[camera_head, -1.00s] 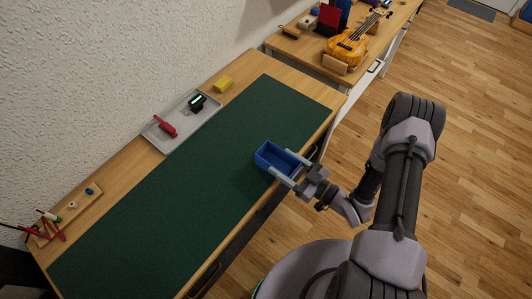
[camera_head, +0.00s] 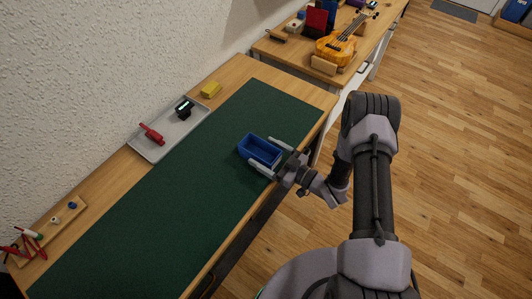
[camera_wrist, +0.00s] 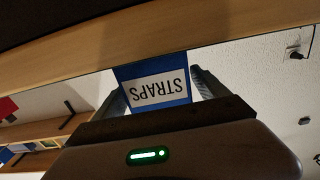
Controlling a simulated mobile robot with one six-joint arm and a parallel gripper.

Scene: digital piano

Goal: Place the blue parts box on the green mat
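The blue parts box (camera_head: 262,158) is an open-topped bin that appears to rest upright on the green mat (camera_head: 165,215), near the mat's right long edge. In the wrist view the box (camera_wrist: 154,69) shows a white label reading STRAPS, upside down. My gripper (camera_head: 272,153) is open, with its fingers on either side of the box. A narrow gap shows between the box and the upper finger. In the wrist view the fingers also flank the box, with a gap at right. The box's underside is hidden.
A grey tray (camera_head: 160,151) holds a red tool (camera_head: 151,134) and a dark device (camera_head: 184,108). A yellow block (camera_head: 211,90) lies behind it. A wooden holder (camera_head: 66,216) and red pens stand at lower left. A second table with a ukulele (camera_head: 338,48) is beyond.

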